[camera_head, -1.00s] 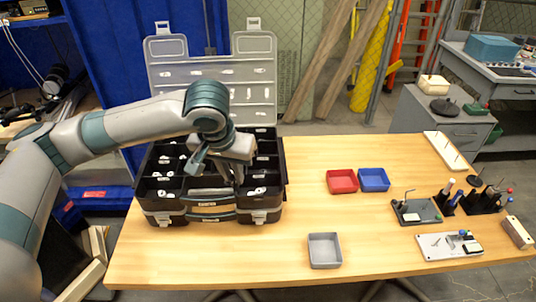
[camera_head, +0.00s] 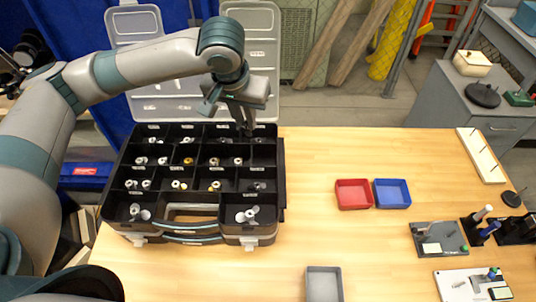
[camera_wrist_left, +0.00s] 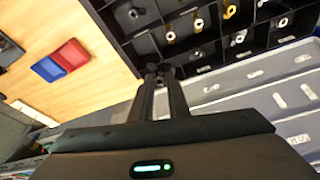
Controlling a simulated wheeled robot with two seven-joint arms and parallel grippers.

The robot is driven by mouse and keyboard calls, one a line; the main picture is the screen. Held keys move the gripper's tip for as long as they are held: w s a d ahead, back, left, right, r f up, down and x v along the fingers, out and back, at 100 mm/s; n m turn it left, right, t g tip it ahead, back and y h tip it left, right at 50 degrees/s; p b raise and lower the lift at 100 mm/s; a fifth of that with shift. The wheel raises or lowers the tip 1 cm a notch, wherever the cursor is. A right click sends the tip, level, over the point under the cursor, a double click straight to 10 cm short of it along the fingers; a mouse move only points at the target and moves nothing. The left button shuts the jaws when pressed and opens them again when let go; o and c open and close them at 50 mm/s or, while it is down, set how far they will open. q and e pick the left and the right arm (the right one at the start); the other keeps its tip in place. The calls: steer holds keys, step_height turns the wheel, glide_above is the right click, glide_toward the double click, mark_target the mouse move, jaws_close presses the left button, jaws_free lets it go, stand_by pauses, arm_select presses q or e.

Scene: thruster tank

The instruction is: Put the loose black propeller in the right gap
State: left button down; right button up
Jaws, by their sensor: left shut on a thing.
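A black case (camera_head: 284,190) with many compartments stands open on the left of the table. Its compartments hold small light, brass and dark fittings; front corner bins hold metallic propellers, the right one (camera_head: 247,215) clearest. My left gripper (camera_head: 246,128) is over the case's back right compartments. In the left wrist view, its fingertips are shut on a small dark lobed piece (camera_wrist_left: 161,72), which looks like the black propeller. The fingers partly hide it. I cannot tell whether it touches the compartment, nor which gap is the right gap. My right gripper is not in view.
The clear lids (camera_head: 140,22) stand open behind the case. Red (camera_head: 353,194) and blue (camera_head: 393,193) trays and a grey tray (camera_head: 324,285) lie right of it. A white peg board (camera_head: 481,155) and tool stands (camera_head: 440,238) line the right.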

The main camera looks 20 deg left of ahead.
arm_select(q)
steer(key=shift+r, duration=0.1)
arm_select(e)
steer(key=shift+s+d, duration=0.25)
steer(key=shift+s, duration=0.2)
arm_select(q)
steer(key=shift+w, duration=0.1)
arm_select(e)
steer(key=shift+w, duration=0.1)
